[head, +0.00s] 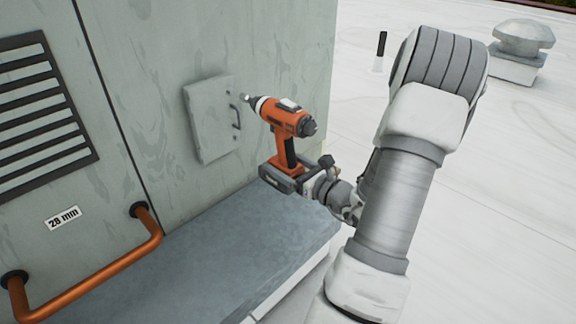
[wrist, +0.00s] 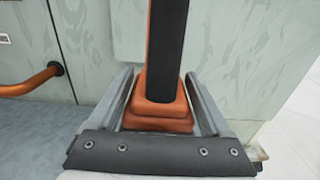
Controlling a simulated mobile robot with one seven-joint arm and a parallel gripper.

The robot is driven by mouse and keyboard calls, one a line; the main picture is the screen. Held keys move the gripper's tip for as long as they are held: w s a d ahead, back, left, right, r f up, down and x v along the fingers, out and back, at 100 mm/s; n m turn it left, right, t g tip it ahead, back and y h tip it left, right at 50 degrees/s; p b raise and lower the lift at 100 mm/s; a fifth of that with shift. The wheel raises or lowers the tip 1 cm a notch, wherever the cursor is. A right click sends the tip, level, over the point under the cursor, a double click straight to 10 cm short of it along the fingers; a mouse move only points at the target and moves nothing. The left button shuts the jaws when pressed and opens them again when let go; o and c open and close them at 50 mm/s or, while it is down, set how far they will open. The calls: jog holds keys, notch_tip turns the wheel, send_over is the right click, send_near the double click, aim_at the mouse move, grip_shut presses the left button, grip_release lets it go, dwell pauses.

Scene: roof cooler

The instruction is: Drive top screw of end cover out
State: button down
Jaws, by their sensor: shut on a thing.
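An orange and black cordless drill (head: 285,125) is held upright, its chuck pointing left toward the cooler's wall. My gripper (head: 282,178) is shut on the drill's base, below its handle. In the wrist view the drill's handle and orange foot (wrist: 160,105) stand between the two grey fingers (wrist: 162,112). The end cover (head: 208,118) looks to be the pale panel with a dark handle on the grey-green wall. The drill's tip appears close to its right edge, but I cannot tell the gap.
A copper pipe (head: 95,270) loops out from the wall at the lower left, near a "28 mm" label (head: 63,218). A louvred vent (head: 42,100) is at the left. A grey ledge (head: 215,250) runs below the cover. The white roof to the right has a vent cap (head: 522,38).

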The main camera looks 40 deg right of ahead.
aim_at(274, 156)
jog(key=shift+w+a+r, duration=0.1)
jog(key=shift+w+a, duration=0.05)
jog(key=shift+w, duration=1.45)
jog(key=shift+w+a+r, duration=0.1)
jog(key=shift+w, duration=1)
dwell(1.5)
jog(key=shift+s+b, duration=0.5)
jog(key=shift+b, duration=0.25)
dwell(1.3)
jog(key=shift+s, duration=0.3)
jog(key=shift+s+d, duration=0.15)
jog(key=shift+s, duration=1.35)
jog(key=shift+s+d, duration=0.15)
jog(key=shift+s, duration=1.35)
